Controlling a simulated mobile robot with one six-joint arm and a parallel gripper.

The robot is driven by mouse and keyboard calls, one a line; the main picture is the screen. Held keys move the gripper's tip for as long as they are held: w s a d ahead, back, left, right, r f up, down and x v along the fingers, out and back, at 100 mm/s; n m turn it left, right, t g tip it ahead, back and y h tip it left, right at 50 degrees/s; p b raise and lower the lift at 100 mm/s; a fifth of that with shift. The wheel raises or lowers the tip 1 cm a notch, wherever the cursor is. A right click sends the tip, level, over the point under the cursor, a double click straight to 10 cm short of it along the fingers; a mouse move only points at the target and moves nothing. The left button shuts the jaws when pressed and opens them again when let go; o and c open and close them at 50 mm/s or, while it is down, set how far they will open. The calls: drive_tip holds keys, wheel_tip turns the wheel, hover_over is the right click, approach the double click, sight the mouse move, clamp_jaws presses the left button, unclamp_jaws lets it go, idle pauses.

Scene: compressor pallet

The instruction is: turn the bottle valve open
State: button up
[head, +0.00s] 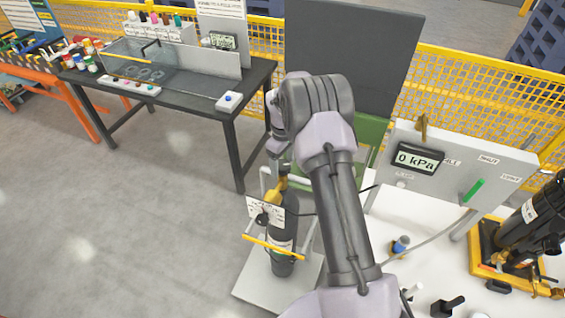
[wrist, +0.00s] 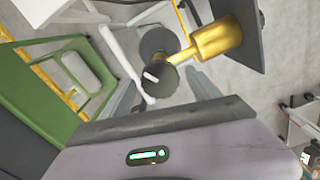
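The bottle (head: 283,235) is dark and stands upright on a white-based trolley in the head view, partly hidden by a white tag (head: 265,211). Its brass valve (head: 281,187) is at the top. In the wrist view the brass valve body (wrist: 215,38) carries a round black knob (wrist: 158,80) with a white mark. My gripper (wrist: 163,94) is open, with one grey finger on each side of the knob in the picture. I cannot tell whether the fingers touch it.
A white panel with a display (head: 418,159) reading 0 kPa and a green lever (head: 473,190) stands to the right. A yellow bar (head: 274,247) crosses the bottle's front. A dark workbench (head: 175,95) stands back left; the floor at left is clear.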

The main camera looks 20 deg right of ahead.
sight(282, 165)
wheel_tip(282, 165, up, 17)
drive_tip(key=p, duration=0.2)
drive_tip(key=shift+r, duration=0.2)
drive_tip(key=shift+a, duration=0.1)
